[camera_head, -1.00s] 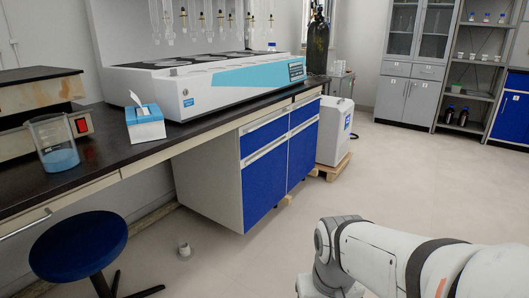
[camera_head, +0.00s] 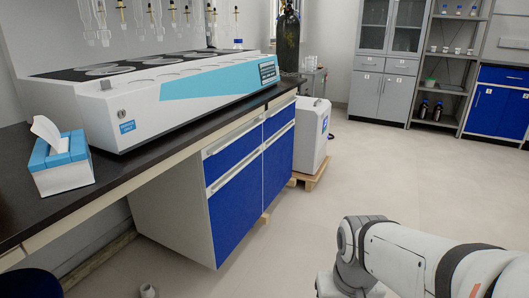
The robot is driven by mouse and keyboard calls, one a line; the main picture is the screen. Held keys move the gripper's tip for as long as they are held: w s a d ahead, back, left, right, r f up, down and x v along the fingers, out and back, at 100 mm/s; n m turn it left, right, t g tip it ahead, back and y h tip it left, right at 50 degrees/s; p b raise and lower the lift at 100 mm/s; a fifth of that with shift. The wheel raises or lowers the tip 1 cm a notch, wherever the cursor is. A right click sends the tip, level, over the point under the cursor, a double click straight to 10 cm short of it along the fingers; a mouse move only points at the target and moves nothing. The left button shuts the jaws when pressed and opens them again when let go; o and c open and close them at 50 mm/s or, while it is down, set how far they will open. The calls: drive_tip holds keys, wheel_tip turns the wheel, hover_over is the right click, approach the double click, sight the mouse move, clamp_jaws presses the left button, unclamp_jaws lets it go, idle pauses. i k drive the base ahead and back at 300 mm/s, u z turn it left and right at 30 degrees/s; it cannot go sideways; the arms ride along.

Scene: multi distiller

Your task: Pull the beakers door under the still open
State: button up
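The still (camera_head: 180,95) is a long white and turquoise unit on the dark bench, with glassware hanging above it. Under it stands a white cabinet (camera_head: 172,190) with blue fronts. Two drawers are on top, and below them are a left blue door (camera_head: 236,207) and a right blue door (camera_head: 278,160). All of these look shut. I cannot read any label that tells which door is for beakers. My arm comes in from the lower right, well right of the cabinet. My gripper is out of view.
A tissue box (camera_head: 60,162) sits on the bench (camera_head: 30,205) at the left. A white machine (camera_head: 311,135) on a wooden pallet stands beyond the cabinet. A small white object (camera_head: 148,290) lies on the floor at the bottom. The floor (camera_head: 330,195) in front of the cabinet is clear.

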sight(233, 203)
drive_tip(key=u, duration=0.2)
drive_tip(key=i, duration=1)
drive_tip(key=u, duration=0.65)
